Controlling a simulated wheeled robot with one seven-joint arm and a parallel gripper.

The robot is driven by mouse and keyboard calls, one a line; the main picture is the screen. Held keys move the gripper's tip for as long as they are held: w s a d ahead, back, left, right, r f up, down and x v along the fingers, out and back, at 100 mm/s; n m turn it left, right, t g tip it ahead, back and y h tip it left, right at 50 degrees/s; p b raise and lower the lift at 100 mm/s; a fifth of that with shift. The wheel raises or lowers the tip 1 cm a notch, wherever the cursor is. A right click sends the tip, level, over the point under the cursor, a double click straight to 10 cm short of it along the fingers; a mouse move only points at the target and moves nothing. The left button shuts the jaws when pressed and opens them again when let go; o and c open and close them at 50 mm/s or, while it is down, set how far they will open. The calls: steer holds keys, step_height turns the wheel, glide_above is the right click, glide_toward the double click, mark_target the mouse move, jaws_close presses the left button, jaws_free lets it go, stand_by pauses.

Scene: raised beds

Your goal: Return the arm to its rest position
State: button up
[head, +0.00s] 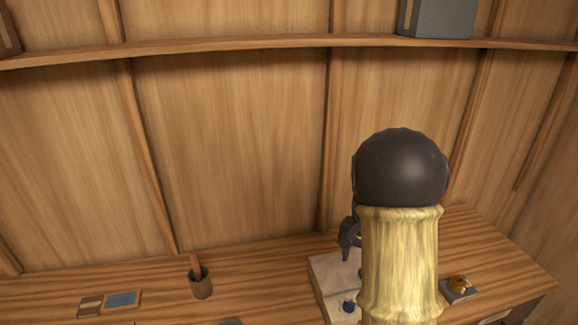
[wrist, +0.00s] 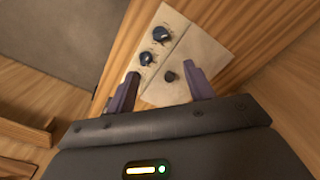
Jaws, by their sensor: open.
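My arm stands up on the right of the head view, with a dark round joint above a pale yellow link. My gripper (head: 346,246) shows only partly behind it, above a light box with dark knobs (head: 322,272). In the wrist view my gripper (wrist: 162,92) is open, its two purple-grey fingers apart with nothing between them. The knobbed box (wrist: 190,60) lies beyond the fingertips, with several dark knobs on its face. I cannot tell whether the fingers touch it.
A wooden bench (head: 255,262) runs along a plank wall. A brown cup (head: 201,284) with a stick and a small blue-faced item (head: 123,299) stand left. A small dark block (head: 457,290) lies right. A shelf (head: 230,43) above carries a grey box (head: 437,18).

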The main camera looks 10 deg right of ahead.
steer(key=s+a+n+t, duration=0.2)
steer(key=s+a+n, duration=0.6)
steer(key=s+a, duration=0.5)
steer(key=shift+a+r+n+t, duration=0.2)
steer(key=shift+a+n+t, duration=0.1)
